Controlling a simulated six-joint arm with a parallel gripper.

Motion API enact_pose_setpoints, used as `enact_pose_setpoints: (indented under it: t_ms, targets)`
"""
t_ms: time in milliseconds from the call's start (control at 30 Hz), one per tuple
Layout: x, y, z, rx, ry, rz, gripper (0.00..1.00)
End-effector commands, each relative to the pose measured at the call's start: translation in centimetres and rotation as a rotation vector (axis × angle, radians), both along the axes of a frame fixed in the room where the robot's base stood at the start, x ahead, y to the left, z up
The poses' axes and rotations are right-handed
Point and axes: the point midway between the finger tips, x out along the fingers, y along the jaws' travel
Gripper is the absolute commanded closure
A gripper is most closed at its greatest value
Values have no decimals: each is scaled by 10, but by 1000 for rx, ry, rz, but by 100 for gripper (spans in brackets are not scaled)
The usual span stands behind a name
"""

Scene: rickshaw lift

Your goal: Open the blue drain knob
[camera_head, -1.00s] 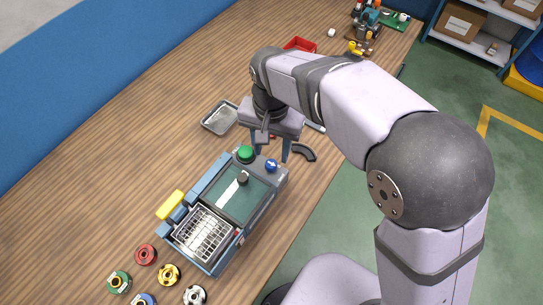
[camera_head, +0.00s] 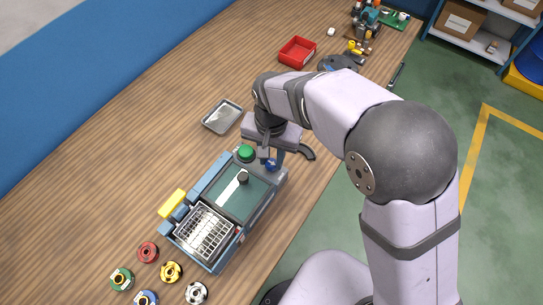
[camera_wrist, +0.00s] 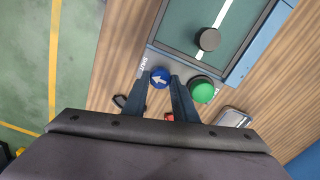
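The blue drain knob (camera_wrist: 160,78) is round with a white arrow that points left in the wrist view. In the head view the knob (camera_head: 270,165) sits at the upper right corner of the blue-grey machine (camera_head: 212,264), partly hidden by my gripper. My gripper (camera_head: 272,160) is above that corner, fingers down. In the wrist view its two fingers (camera_wrist: 161,84) stand apart, one on each side of the knob. I cannot tell whether they touch it. A green button (camera_wrist: 202,90) sits just right of the right finger; it also shows in the head view (camera_head: 245,153).
A black knob (camera_wrist: 208,39) stands on the machine's lid. A metal tray (camera_head: 222,117) and a red bin (camera_head: 297,52) lie beyond the machine. A black curved handle (camera_head: 307,153) is right of my gripper. Several coloured spools lie at lower left.

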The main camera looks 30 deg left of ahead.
Motion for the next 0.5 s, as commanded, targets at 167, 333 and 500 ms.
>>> enact_pose_setpoints:
  t_ms: [167,333,500]
  targets:
    - [0,0,0,-1,0,7,97]
    - [0,0,1,-1,0,45,97]
    - [0,0,1,-1,0,129,97]
